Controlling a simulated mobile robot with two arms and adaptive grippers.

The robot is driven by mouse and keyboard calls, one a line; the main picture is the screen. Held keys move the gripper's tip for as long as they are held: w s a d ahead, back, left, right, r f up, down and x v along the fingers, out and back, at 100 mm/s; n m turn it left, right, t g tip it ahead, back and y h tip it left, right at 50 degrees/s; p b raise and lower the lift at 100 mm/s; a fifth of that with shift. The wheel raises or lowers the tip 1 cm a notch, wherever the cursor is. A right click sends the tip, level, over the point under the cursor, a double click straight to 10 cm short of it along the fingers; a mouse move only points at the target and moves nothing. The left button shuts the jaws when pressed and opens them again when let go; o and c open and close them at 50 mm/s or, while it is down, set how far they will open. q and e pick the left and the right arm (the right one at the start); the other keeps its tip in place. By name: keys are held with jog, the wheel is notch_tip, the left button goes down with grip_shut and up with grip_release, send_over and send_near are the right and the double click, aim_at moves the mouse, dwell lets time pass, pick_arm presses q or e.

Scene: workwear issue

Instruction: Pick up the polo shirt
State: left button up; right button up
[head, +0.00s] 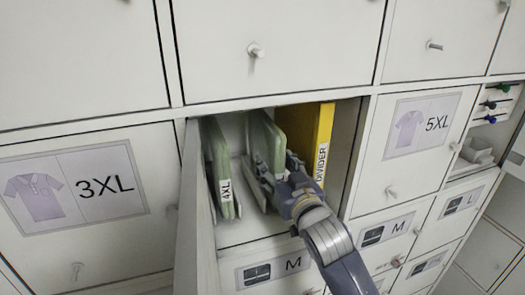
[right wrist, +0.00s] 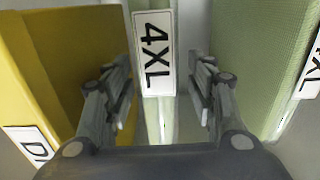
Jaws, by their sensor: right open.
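Two green folded polo shirts stand upright in an open compartment. The left one (head: 220,165) has a 4XL label and also shows at the right of the right wrist view (right wrist: 255,60). The other (head: 267,140) stands nearer the middle. My right gripper (head: 268,172) reaches into the compartment at its front edge. In the right wrist view, the open fingers (right wrist: 160,100) are on either side of this middle shirt (right wrist: 153,52), whose 4XL label faces me. Whether they touch it I cannot tell. My left gripper is not in view.
A yellow divider (head: 305,130) stands close on the right of the middle shirt; it also shows in the right wrist view (right wrist: 75,50). The compartment's door (head: 195,215) hangs open on the left. Closed doors labelled 3XL (head: 75,190) and 5XL (head: 415,135) flank the compartment.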

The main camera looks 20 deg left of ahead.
grip_shut()
jog(key=shift+r, duration=0.2)
